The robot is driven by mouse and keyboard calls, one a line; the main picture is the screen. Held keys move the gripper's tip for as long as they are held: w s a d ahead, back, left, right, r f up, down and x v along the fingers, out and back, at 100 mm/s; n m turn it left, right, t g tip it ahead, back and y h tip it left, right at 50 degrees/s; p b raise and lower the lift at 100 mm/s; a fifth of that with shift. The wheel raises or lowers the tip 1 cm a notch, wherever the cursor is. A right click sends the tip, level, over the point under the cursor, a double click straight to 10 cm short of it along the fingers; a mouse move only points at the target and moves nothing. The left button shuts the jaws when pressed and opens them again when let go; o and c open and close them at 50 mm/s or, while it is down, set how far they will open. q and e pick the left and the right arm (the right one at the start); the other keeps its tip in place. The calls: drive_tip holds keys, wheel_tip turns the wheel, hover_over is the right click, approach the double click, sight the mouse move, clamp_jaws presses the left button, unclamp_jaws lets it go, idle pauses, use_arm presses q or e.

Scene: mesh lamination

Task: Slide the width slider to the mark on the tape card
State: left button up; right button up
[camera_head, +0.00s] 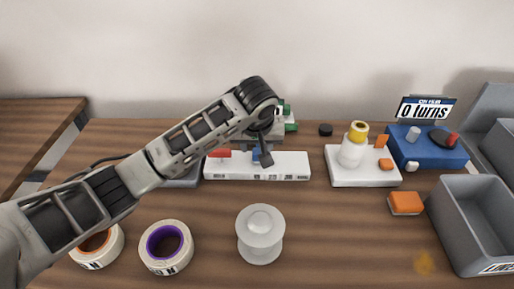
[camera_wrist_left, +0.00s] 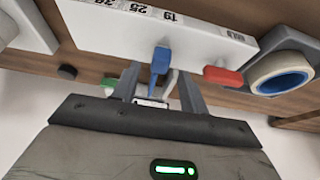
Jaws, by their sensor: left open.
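A long white box (camera_head: 285,166) with a number strip lies mid-table. It fills the top of the left wrist view (camera_wrist_left: 185,42), where 25 and 19 can be read upside down. A blue slider tab (camera_wrist_left: 160,62) and a red tab (camera_wrist_left: 222,76) stick out from its edge; the red tab (camera_head: 219,153) also shows in the head view. My left gripper (camera_wrist_left: 158,85) is open, its fingers on either side of the blue tab's end, with no clear contact visible. In the head view my left gripper (camera_head: 264,153) partly hides the box. I cannot identify the tape card.
Two labelled tape rolls (camera_head: 165,245) (camera_head: 100,255) and a white spool (camera_head: 260,232) stand in front. At right are a white tray with a bottle (camera_head: 351,150), an orange block (camera_head: 405,203), a blue turns device (camera_head: 430,158) and a grey bin (camera_head: 450,225).

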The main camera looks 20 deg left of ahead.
use_arm(q)
drive_tip(key=shift+x, duration=1.3)
use_arm(e)
drive_tip(key=shift+w+r, duration=0.1)
drive_tip(key=shift+r, duration=0.1)
